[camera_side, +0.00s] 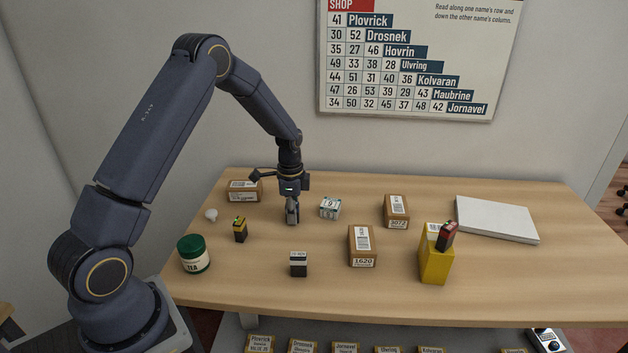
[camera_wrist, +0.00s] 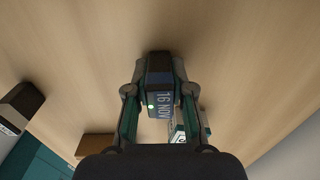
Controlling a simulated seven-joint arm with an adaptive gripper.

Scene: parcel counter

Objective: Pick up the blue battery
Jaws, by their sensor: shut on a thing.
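My gripper (camera_side: 292,212) points straight down near the tabletop, left of the middle of the table. In the wrist view its two fingers (camera_wrist: 159,92) are closed on either side of the blue battery (camera_wrist: 162,80), which has a dark end and a "16 NOV" marking. In the side view the fingers largely hide the battery. I cannot tell whether it still touches the table.
A small white box (camera_side: 330,208) stands close right of my gripper. A yellow-black battery (camera_side: 240,231) and a black-white battery (camera_side: 299,266) stand nearby. A red-black battery (camera_side: 446,236) sits on a yellow block (camera_side: 434,266).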

